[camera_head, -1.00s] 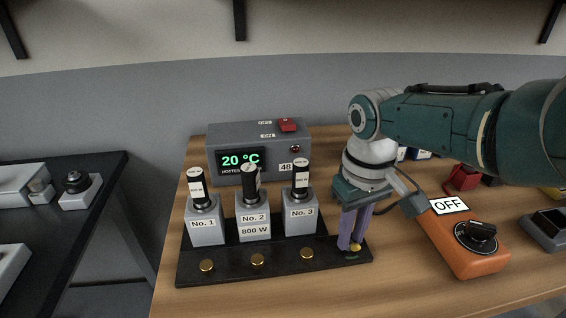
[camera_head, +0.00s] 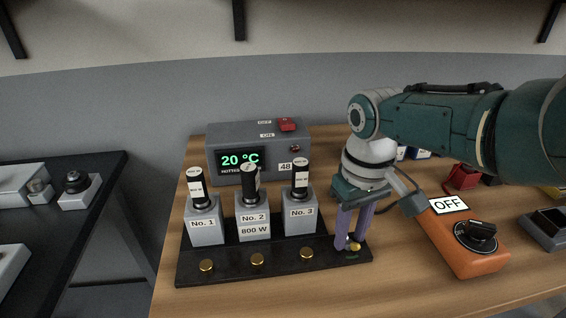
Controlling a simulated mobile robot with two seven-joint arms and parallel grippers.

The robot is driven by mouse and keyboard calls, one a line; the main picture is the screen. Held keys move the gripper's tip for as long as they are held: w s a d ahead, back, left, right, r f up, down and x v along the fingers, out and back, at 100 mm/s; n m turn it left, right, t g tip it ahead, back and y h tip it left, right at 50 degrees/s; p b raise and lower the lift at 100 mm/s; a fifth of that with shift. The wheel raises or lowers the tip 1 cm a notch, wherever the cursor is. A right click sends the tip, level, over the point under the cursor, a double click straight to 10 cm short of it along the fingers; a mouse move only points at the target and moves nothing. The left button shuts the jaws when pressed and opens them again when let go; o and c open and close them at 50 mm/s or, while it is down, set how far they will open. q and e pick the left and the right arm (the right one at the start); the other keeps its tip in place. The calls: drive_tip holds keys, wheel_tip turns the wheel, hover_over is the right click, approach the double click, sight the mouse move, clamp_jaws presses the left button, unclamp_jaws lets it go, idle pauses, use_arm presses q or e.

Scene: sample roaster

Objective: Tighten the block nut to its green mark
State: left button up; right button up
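The brass block nut (camera_head: 355,246) sits at the right end of the black base plate (camera_head: 283,267). A small green patch, likely its mark, shows just below it and is too small to read against the nut. My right gripper (camera_head: 348,246) points down over the nut, its two purple fingers apart with a gap between them. One fingertip is left of the nut; the other is behind or beside it, and contact cannot be told. My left gripper is not in view.
Three brass knobs (camera_head: 257,259) line the plate's front edge, before three grey blocks (camera_head: 253,229) with black-topped cylinders. A grey controller (camera_head: 230,139) reading 20 °C stands behind. An orange switch box (camera_head: 474,258) marked OFF is right of my gripper. Bare wood lies in front.

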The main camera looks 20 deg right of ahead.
sight(351, 236)
drive_tip(key=shift+o, duration=1.1)
wheel_tip(351, 236, up, 9)
drive_tip(key=p, duration=0.6)
drive_tip(key=shift+r, duration=0.45)
